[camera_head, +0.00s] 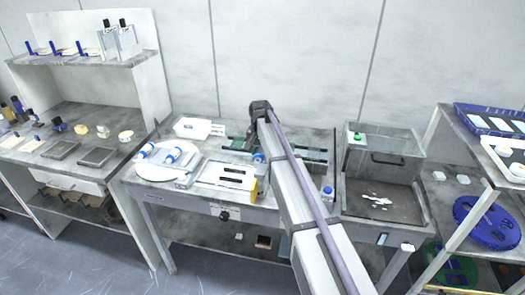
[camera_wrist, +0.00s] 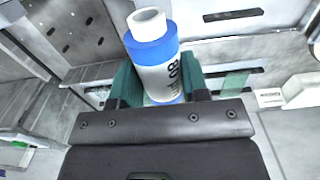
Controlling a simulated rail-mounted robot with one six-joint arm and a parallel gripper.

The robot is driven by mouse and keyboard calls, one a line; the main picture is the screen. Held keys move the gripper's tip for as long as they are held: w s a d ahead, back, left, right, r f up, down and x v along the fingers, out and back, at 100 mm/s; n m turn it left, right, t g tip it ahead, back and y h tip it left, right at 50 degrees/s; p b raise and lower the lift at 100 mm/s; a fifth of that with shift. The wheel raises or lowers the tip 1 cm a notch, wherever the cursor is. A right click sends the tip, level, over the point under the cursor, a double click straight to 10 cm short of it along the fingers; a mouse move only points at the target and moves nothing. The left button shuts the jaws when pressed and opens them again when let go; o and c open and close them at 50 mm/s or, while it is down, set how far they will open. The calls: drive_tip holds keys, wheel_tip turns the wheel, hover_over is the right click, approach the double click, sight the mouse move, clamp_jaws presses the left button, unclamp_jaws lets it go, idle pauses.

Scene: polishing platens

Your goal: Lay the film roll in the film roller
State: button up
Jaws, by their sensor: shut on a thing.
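A film roll (camera_wrist: 160,75), white with blue bands, dark printing and a pale core at its end, fills the middle of the wrist view. My gripper (camera_wrist: 158,88) is shut on it, with one green finger on each side. In the head view my arm hides most of the gripper, and a small blue-and-white piece (camera_head: 258,157) shows beside the arm. A white box-shaped unit with a dark slot and a yellow side (camera_head: 226,176) stands on the middle bench. I cannot tell whether it is the film roller.
Two blue-and-white rolls (camera_head: 172,154) lie by a white disc (camera_head: 150,165) at the bench's left. Another blue-capped item (camera_head: 327,193) stands right of my arm. A white tray (camera_head: 198,128) is at the back. An open grey basin (camera_head: 380,190) stands to the right.

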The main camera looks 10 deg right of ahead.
sight(261, 171)
wheel_tip(261, 171, down, 6)
drive_tip(key=b, duration=0.6)
drive_tip(key=shift+d+f, duration=0.1)
drive_tip(key=shift+f, duration=0.15)
drive_tip(key=shift+s, duration=0.1)
drive_tip(key=o, duration=1)
drive_tip(key=shift+o, duration=0.2)
drive_tip(key=shift+r, duration=0.1)
wheel_tip(261, 171, up, 11)
drive_tip(key=p, duration=1.1)
drive_tip(key=s+f+n+b, duration=0.2)
drive_tip(key=s+f+b, duration=0.1)
drive_tip(key=s, duration=1.5)
drive_tip(key=s+f+n+b, duration=0.2)
drive_tip(key=s+f+b, duration=0.2)
drive_tip(key=s, duration=1.4)
drive_tip(key=shift+s+n, duration=0.2)
drive_tip(key=shift+n, duration=0.2)
